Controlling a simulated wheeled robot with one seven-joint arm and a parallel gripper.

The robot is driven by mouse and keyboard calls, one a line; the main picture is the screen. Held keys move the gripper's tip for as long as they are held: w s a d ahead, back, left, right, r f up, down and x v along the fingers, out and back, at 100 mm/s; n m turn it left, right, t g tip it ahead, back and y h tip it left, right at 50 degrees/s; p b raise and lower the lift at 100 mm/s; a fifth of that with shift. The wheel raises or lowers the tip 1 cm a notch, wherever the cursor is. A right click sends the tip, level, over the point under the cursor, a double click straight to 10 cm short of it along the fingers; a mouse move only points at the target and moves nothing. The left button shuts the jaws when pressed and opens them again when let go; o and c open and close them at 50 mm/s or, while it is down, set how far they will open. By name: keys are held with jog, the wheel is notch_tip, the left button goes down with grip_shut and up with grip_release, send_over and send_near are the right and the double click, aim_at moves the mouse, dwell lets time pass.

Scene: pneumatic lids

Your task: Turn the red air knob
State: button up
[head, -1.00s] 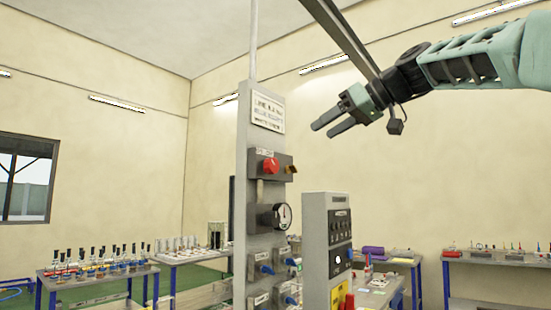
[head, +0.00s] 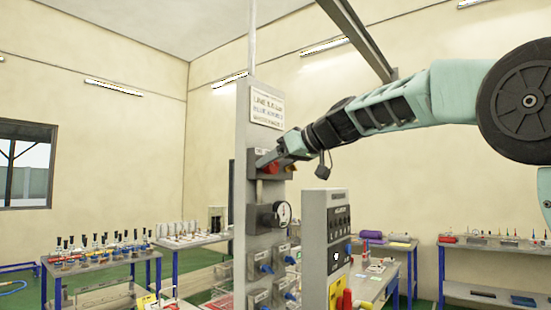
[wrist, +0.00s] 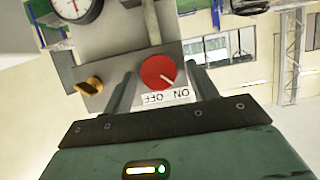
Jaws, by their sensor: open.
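The red air knob (wrist: 158,72) is a round red dial with a white pointer line, on a grey block beside an ON/OFF label. In the wrist view my gripper (wrist: 163,85) is open, with one finger on each side of the knob. A gap shows between the right finger and the knob; I cannot tell whether either finger touches it.
A brass fitting (wrist: 89,86) sticks out beside the knob. A pressure gauge (head: 282,214) and several blue valves (head: 266,269) sit lower on the grey panel (head: 241,190). A grey control box (head: 340,225) stands close in front at the right. Tables with bottles (head: 105,245) stand at left.

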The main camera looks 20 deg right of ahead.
jog(key=c, duration=1)
jog(key=shift+f, duration=0.1)
jog(key=m, duration=0.1)
jog(key=m+y+b, duration=0.1)
jog(key=m+g+y+b, duration=0.1)
jog(key=shift+w+d+f, duration=0.1)
jog(key=shift+w+d, duration=0.1)
jog(key=shift+d, duration=0.05)
jog(key=m+y+b, duration=0.1)
jog(key=m+y, duration=0.1)
jog(key=m, duration=0.1)
jog(key=shift+w+d+f+m+g+b, duration=0.1)
jog(key=shift+f+m+g+b, duration=0.05)
jog(key=shift+m+g+b, duration=0.2)
jog(key=m+y+b, duration=0.1)
jog(key=m, duration=0.1)
jog(key=shift+d+f+m+y+b, duration=0.1)
jog(key=shift+f+m+y+b, duration=0.1)
jog(key=shift+m+y+b, duration=0.2)
jog(key=m+y+b, duration=0.1)
jog(key=m+b, duration=0.1)
jog(key=m, duration=0.2)
jog(key=shift+f+y+b, duration=0.1)
jog(key=shift+y+b, duration=0.2)
jog(key=shift+b, duration=0.1)
